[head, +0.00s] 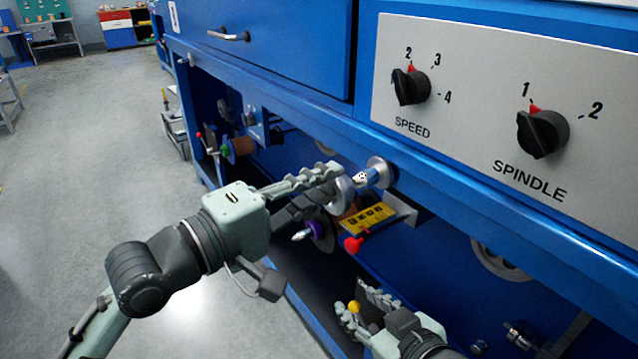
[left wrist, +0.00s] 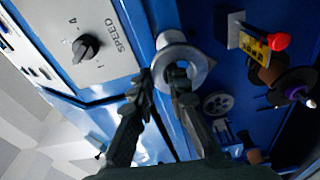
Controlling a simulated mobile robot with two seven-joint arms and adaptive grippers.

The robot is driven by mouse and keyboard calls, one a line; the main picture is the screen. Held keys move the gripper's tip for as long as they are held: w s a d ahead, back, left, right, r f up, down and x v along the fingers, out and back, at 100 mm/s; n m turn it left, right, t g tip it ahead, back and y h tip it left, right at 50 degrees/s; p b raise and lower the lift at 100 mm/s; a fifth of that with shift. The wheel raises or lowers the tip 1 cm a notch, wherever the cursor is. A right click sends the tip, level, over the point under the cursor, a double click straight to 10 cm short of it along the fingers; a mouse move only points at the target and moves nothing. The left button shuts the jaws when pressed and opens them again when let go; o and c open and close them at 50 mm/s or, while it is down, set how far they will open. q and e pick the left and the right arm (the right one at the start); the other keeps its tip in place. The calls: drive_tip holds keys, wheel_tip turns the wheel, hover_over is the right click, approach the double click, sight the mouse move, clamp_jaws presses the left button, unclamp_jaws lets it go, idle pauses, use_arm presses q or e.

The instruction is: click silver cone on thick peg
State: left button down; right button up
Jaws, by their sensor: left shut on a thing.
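The silver cone (head: 342,192) is at the fingertips of my left gripper (head: 338,174), which is shut on it. In the left wrist view the cone (left wrist: 195,62) shows as a pale round flange just beyond the fingertips of my left gripper (left wrist: 162,78). I cannot tell whether the cone touches the peg. My right gripper (head: 365,308) is low in the head view, fingers apart; a yellow knob (head: 354,307) shows between or behind them.
A yellow label plate (head: 367,218) and a red knob (head: 353,245) are just below the cone. A purple-flanged spool (head: 321,236) is left of them. The blue cabinet edge (head: 440,185) runs close above. Open floor (head: 90,160) lies at left.

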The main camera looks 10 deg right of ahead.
use_arm(q)
drive_tip(key=shift+r, duration=0.1)
idle(0.3)
drive_tip(key=shift+d+p, duration=0.1)
drive_tip(key=shift+p, duration=0.35)
drive_tip(key=shift+w, duration=0.1)
drive_tip(key=shift+p, duration=0.5)
idle(0.6)
drive_tip(key=shift+p, duration=0.45)
drive_tip(key=shift+d, duration=0.2)
